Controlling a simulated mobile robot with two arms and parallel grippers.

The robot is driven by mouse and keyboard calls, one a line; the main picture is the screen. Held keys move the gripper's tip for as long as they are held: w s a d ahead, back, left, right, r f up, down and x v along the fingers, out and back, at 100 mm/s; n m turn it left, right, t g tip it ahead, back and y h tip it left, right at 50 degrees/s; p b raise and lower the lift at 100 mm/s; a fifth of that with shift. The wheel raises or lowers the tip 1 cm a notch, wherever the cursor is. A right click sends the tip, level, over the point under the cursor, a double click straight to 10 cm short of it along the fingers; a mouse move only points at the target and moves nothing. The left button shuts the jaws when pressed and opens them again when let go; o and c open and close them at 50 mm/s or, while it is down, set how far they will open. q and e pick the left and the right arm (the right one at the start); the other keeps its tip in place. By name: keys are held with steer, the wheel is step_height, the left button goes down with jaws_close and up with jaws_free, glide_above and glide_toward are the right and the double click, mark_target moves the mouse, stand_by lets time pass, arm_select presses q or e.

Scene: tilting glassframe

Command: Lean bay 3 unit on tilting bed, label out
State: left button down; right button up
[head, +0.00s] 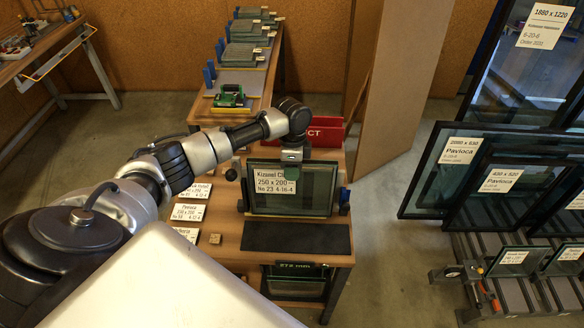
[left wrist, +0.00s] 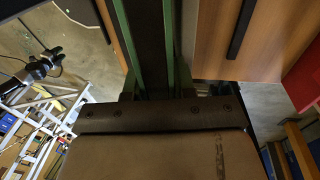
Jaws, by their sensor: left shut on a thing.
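The glass unit (head: 312,199) is a dark-framed pane with a white label (head: 272,184) reading 250 x 200, No 23, 4-16-4. The label faces my head camera. The unit stands near the front of the wooden bench, between dark side supports with blue parts; I cannot tell whether these belong to the tilting bed. My left gripper (head: 291,170) is at its upper edge, shut on it from above, and covers part of the label. In the left wrist view, two green strips (left wrist: 174,45) run up from the brown gripper body. My right gripper is not in view.
A dark mat (head: 296,238) lies in front of the unit. Paper labels (head: 187,212) and a small wooden block (head: 215,239) lie left. A red box (head: 326,132) stands behind. Grey stacks (head: 240,55) line the back bench. Large panes (head: 495,180) stand right.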

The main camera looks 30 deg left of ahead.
arm_select(q)
steer(key=c, duration=0.9)
jaws_free()
steer(key=shift+r, duration=0.1)
steer(key=shift+o, duration=0.3)
steer(key=shift+s+f, duration=0.1)
steer(key=shift+f, duration=0.1)
steer(key=r+b, duration=0.1)
steer(key=r, duration=0.2)
steer(key=w+r, duration=0.1)
steer(key=r, duration=0.2)
steer(key=r+b, duration=0.1)
steer(key=r, duration=0.2)
steer(key=shift+w+a+r+b, duration=0.3)
steer(key=shift+a+r, duration=0.05)
steer(key=shift+a, duration=0.05)
steer(key=shift+r, duration=0.65)
steer(key=shift+f, duration=0.1)
